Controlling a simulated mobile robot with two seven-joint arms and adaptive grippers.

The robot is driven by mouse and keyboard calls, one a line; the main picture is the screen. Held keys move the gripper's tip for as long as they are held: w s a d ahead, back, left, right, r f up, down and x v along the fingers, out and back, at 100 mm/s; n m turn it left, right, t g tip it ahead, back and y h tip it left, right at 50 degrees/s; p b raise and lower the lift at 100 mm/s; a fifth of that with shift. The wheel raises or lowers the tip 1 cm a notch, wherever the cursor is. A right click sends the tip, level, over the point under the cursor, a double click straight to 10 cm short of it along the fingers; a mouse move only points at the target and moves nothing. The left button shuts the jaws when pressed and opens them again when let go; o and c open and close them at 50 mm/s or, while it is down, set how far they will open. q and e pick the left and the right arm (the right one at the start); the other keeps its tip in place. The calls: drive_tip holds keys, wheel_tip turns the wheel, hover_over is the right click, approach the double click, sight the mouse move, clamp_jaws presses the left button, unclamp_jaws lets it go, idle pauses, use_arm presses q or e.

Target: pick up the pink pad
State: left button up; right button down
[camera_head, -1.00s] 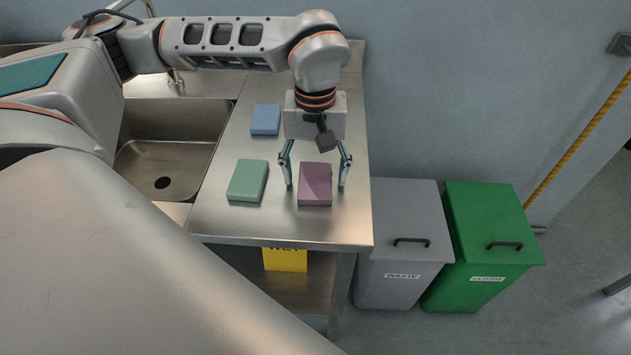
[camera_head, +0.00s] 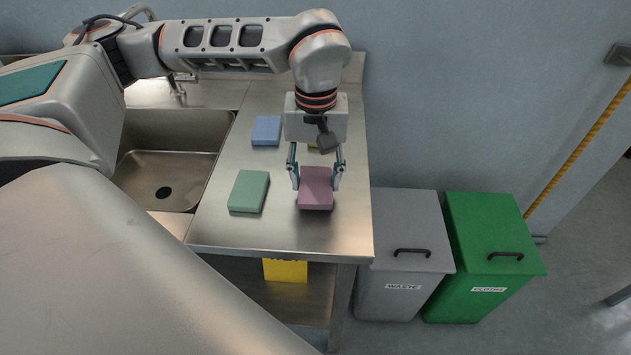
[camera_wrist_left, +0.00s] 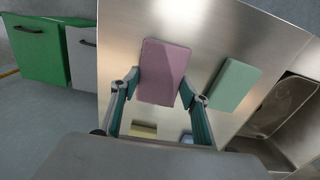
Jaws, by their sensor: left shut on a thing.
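The pink pad (camera_head: 316,190) is on the steel counter near its right edge. My left gripper (camera_head: 316,180) has its fingers on the pad's left and right sides and is shut on it. In the left wrist view the pad (camera_wrist_left: 163,74) sits between the two fingertips (camera_wrist_left: 164,88). I cannot tell whether the pad is touching the counter or just above it. My right gripper is not in view.
A green pad (camera_head: 249,191) lies left of the pink one, a blue pad (camera_head: 267,130) behind. A yellowish pad (camera_wrist_left: 143,130) shows between the fingers. A sink (camera_head: 165,178) is at left. A grey waste bin (camera_head: 405,230) and green bin (camera_head: 490,235) stand right.

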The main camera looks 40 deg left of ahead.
sight(316, 182)
use_arm(q)
wheel_tip(316, 182, up, 18)
drive_tip(key=p, duration=0.2)
